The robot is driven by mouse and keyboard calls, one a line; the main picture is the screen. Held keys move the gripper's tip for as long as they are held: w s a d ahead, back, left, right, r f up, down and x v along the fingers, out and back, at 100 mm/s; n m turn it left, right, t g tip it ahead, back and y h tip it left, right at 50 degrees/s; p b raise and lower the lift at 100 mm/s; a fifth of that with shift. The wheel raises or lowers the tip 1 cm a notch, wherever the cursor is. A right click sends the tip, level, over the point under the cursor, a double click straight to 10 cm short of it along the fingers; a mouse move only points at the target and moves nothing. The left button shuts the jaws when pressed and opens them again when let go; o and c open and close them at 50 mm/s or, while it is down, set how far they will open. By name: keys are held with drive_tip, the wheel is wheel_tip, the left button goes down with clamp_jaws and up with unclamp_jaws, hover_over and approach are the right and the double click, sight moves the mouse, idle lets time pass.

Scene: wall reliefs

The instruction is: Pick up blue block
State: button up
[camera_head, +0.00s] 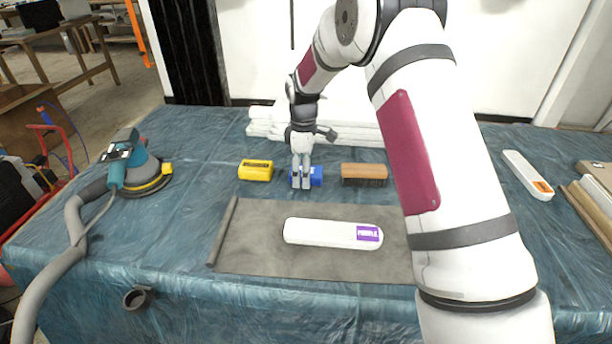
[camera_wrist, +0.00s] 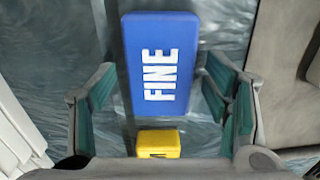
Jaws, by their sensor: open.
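The blue block (camera_head: 316,176) lies on the plastic-covered table, between a yellow block and a brown brush-like block. In the wrist view the blue block (camera_wrist: 160,65) shows its top with the white word "FINE". My gripper (camera_head: 301,184) is over the blue block in the head view and hides part of it. In the wrist view my gripper (camera_wrist: 160,110) is open, with one green-padded finger on each side of the block and a gap on both sides. I cannot tell how far down the fingers reach beside it.
The yellow block (camera_head: 256,170) and brown block (camera_head: 364,174) stand close on either side. A grey mat (camera_head: 262,247) with a white sanding tool (camera_head: 333,233) lies in front. White stacked sheets (camera_head: 262,127) are behind. A sander (camera_head: 135,165) with a hose stands at left.

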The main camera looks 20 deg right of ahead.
drive_tip(key=shift+c, duration=0.6)
drive_tip(key=c, duration=1.2)
drive_tip(key=shift+o, duration=0.2)
drive_tip(key=shift+r, duration=0.65)
wheel_tip(320, 180, up, 2)
drive_tip(key=shift+r, duration=0.1)
drive_tip(key=s, duration=0.5)
drive_tip(key=s+r+p, duration=0.1)
drive_tip(key=s, duration=1)
drive_tip(key=shift+r+p, duration=0.2)
drive_tip(key=shift+p, duration=0.1)
